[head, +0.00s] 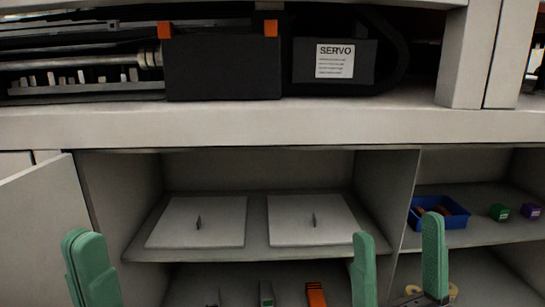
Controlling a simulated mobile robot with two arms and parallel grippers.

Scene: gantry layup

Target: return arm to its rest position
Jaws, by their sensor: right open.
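My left gripper (88,250) shows at the lower left, in front of the open cabinet door. Its green fingers overlap in the view, so I cannot tell whether it is open or shut. My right gripper (398,240) is at the lower right, with its two green fingers well apart and nothing seen between them. It is in front of the cabinet's right divider. The rest of both arms is out of view.
An open door (40,210) stands left of the cabinet. Its shelf (258,242) holds two flat panels with small upright handles. Tools, one orange (316,294), lie below. A blue bin (440,222) and small green and purple boxes sit right. A servo unit (335,62) is above.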

